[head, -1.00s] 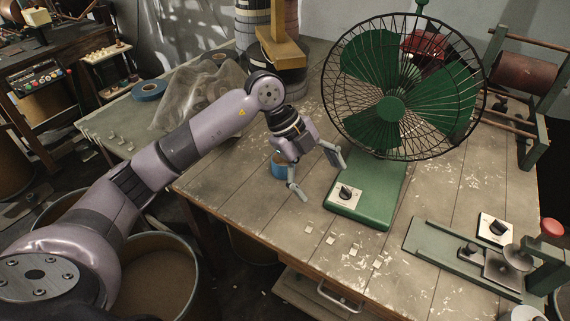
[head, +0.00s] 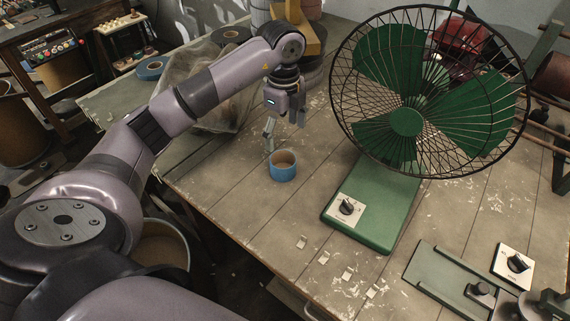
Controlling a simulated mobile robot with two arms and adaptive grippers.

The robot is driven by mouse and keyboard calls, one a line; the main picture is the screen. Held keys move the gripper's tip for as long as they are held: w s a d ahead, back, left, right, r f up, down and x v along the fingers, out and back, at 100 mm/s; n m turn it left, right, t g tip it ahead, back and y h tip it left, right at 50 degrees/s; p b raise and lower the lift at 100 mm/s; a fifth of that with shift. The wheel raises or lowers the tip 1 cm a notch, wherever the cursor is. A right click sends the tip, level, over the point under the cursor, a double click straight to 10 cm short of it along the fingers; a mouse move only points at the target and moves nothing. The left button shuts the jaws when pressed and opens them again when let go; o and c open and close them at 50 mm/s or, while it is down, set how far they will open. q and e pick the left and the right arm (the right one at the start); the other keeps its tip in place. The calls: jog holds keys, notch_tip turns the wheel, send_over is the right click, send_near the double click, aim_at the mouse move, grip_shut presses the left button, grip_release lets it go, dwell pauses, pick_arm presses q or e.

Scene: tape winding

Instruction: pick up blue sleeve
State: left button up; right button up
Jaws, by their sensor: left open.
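The blue sleeve (head: 282,171) is a short blue ring with a tan inner wall. It stands upright on the wooden table, left of the green fan's base. My left gripper (head: 286,131) is open and empty, pointing down just behind and above the sleeve. One finger hangs close to the sleeve's far left rim; whether it touches cannot be told. My right gripper is not in view.
A green fan (head: 407,122) with a wire cage stands to the right on its green base (head: 375,205). Small pale chips lie near the front edge of the table (head: 238,205). A crumpled clear bag is behind my left arm. A green metal fixture (head: 449,283) sits at front right.

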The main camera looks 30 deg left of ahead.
pick_arm(q)
send_near(283, 164)
jog(key=s+d, duration=0.2)
jog(key=s, duration=0.1)
jog(key=shift+w+f+p, duration=0.3)
jog(key=shift+f+p, duration=0.15)
jog(key=shift+f, duration=0.75)
jog(key=f, duration=0.2)
jog(key=f+p, duration=0.1)
jog(key=shift+w+a+f, duration=0.1)
jog(key=shift+a+f, duration=0.15)
jog(key=shift+f, duration=0.6)
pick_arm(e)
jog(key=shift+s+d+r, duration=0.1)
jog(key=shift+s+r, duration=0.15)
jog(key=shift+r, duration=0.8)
pick_arm(q)
jog(key=shift+c, duration=0.6)
jog(key=c, duration=0.8)
jog(key=shift+o, duration=0.2)
jog(key=shift+r, duration=0.1)
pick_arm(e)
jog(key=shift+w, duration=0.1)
